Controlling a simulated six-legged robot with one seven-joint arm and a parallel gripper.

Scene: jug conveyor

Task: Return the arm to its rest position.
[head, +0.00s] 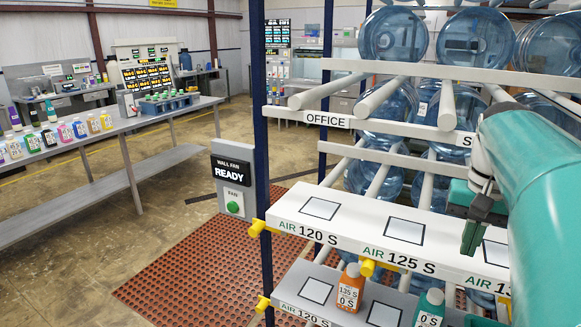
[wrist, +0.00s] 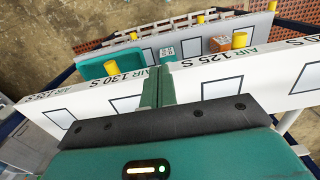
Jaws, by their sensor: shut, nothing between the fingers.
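My arm, teal, reaches in from the right in the head view and partly covers the rack (head: 259,150). My gripper (head: 472,238) points down over the right part of the white shelf (head: 365,226), which has square marks and AIR labels. In the wrist view my gripper's fingers (wrist: 158,88) are together with nothing between them. They overlap the shelf edge in that view, and I cannot tell whether they touch it.
Large blue water jugs (head: 393,35) lie in the rack's upper rows. An orange bottle (head: 351,288) and a teal bottle (head: 430,308) stand on the lower shelf. A fan panel (head: 232,172) reads READY. A grey bench (head: 110,130) with bottles stands left; open floor lies between.

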